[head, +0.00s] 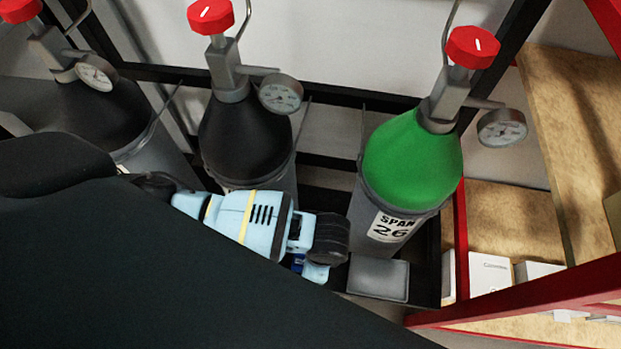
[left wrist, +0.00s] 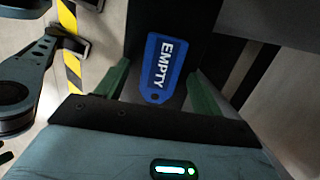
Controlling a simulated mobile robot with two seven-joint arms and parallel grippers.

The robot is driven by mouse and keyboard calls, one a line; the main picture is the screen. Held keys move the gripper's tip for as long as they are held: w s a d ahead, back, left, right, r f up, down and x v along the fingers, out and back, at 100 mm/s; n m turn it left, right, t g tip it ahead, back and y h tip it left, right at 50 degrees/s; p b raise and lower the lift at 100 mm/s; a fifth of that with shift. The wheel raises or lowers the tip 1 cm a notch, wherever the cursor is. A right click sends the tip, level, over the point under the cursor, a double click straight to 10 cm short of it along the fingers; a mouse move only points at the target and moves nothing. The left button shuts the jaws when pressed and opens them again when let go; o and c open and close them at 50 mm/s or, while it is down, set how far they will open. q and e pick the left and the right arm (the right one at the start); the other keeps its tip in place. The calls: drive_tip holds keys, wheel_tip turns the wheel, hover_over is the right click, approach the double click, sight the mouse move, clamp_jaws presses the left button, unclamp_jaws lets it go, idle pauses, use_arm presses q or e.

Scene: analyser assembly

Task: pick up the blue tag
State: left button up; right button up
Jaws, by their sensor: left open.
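The blue tag (left wrist: 166,62), with white lettering reading EMPTY and a hole at its lower end, is in the middle of the left wrist view. My left gripper (left wrist: 158,72) is open, with one green finger on each side of the tag. Whether either finger touches the tag, and how deep it sits between them, I cannot tell. My right gripper is in neither view.
Two dark-topped cylinders (head: 243,138) (head: 93,117) and a green-topped cylinder (head: 412,158) labelled SPAN 26 stand in a black rack, with red knobs and gauges above. Shelves with white boxes (head: 489,272) are at the right. A yellow-black striped strip (left wrist: 68,45) is left of the tag.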

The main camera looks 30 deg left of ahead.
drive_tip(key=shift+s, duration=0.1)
use_arm(q)
drive_tip(key=c, duration=1.1)
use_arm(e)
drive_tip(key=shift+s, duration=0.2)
use_arm(q)
drive_tip(key=shift+o, duration=0.2)
